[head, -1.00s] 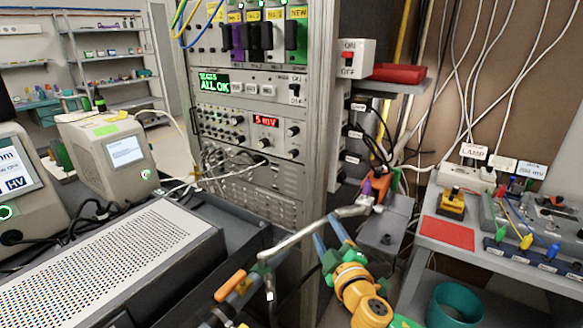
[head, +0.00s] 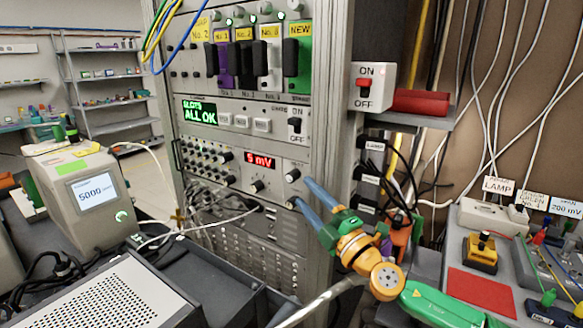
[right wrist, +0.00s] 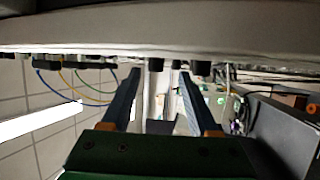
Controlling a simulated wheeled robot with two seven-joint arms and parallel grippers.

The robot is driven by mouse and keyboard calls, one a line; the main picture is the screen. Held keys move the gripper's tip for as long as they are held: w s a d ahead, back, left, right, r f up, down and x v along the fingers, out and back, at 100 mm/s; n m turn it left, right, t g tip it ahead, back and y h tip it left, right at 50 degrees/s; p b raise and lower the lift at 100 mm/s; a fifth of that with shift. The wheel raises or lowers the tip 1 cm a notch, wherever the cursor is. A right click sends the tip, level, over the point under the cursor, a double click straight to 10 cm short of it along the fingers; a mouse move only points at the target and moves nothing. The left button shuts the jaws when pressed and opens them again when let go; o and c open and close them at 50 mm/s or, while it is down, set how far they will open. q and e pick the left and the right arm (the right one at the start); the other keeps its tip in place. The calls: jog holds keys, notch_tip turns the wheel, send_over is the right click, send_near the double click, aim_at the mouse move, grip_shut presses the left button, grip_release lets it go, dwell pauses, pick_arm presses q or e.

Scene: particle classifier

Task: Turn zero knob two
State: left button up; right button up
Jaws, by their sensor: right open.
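The instrument panel with a red "5 mV" display (head: 259,159) is in the rack at the centre of the head view. It has black knobs: an upper right knob (head: 293,175), a lower right knob (head: 291,202) and a knob below the display (head: 257,186). Their labels are too small to read, so I cannot tell which is zero knob two. My right gripper (head: 301,191) is open, its blue fingertips close to the two right knobs. Contact is unclear. The right wrist view shows dark knobs (right wrist: 157,64) between and beside the fingers (right wrist: 157,75). My left gripper is out of view.
A green "ALL OK" display (head: 199,114) and switch (head: 297,125) sit above the panel. Cables (head: 205,225) hang at its lower left. A perforated unit (head: 95,305) stands front left.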

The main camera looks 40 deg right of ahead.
aim_at(296, 179)
jog(key=shift+w+d+f, duration=0.1)
jog(key=shift+w, duration=0.3)
jog(key=shift+w+a+b, duration=0.15)
jog(key=shift+a+b, duration=0.05)
jog(key=shift+b, duration=0.35)
jog(key=shift+a+r+b, duration=0.35)
jog(key=shift+r+b, duration=0.25)
jog(key=shift+b, duration=0.35)
jog(key=shift+w+d+r+p, duration=0.25)
jog(key=shift+w+r+p, duration=0.05)
jog(key=shift+r+p, duration=0.4)
jog(key=w+p, duration=0.2)
jog(key=w, duration=0.1)
jog(key=shift+w+d, duration=0.2)
jog(key=shift+w, duration=0.05)
jog(key=shift+w+a+p, duration=0.25)
jog(key=shift+w+p, duration=0.1)
jog(key=shift+w, duration=0.1)
